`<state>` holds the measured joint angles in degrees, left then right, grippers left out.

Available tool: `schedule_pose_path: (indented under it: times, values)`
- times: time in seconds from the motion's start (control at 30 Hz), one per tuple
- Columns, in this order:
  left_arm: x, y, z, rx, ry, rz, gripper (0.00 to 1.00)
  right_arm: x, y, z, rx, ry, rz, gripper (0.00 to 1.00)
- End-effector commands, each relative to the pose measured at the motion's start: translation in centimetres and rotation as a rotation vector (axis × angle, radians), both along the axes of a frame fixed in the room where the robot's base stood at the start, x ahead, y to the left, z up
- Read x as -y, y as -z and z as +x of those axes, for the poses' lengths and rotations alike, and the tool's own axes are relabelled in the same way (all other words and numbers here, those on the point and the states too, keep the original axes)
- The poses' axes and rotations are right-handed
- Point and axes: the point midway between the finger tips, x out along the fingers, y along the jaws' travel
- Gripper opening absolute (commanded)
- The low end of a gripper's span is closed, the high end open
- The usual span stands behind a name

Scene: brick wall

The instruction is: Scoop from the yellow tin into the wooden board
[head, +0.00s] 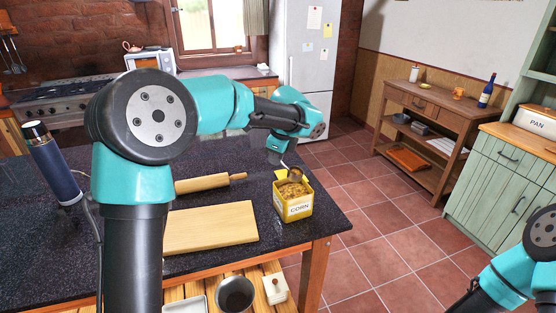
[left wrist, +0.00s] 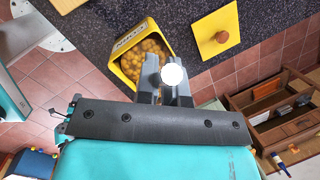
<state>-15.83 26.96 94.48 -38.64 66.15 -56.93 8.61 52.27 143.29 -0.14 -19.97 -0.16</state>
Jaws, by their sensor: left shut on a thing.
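The yellow tin (head: 294,211), labelled CORN, stands near the right edge of the dark table and is full of golden-brown pieces. It also shows in the left wrist view (left wrist: 130,65). In the left wrist view, the fingers (left wrist: 168,88) close around the scoop's handle, with a pale round end (left wrist: 173,75). How deep the scoop's bowl sits is unclear. The wooden board (head: 211,228) lies flat and bare left of the tin. My right gripper is out of view.
A rolling pin (head: 205,184) lies behind the board. A yellow lid with a knob (left wrist: 222,38) lies beside the tin. A dark blue flask (head: 53,163) stands far left. A dark bowl (head: 235,294) sits below the table's front edge.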

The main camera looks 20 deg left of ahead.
Motion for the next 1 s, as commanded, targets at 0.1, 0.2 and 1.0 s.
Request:
schedule_pose_path:
  times: [0.1,0.2,1.0]
  values:
    - [-0.3,-0.5,0.0,0.006,-0.001,-0.027,0.00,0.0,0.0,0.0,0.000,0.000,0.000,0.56]
    - [-0.5,-0.8,-0.1,0.008,-0.001,-0.051,0.00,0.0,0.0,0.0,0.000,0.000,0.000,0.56]
    - [-1.3,-2.1,-0.2,0.021,0.001,-0.145,0.00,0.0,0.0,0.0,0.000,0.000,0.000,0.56]
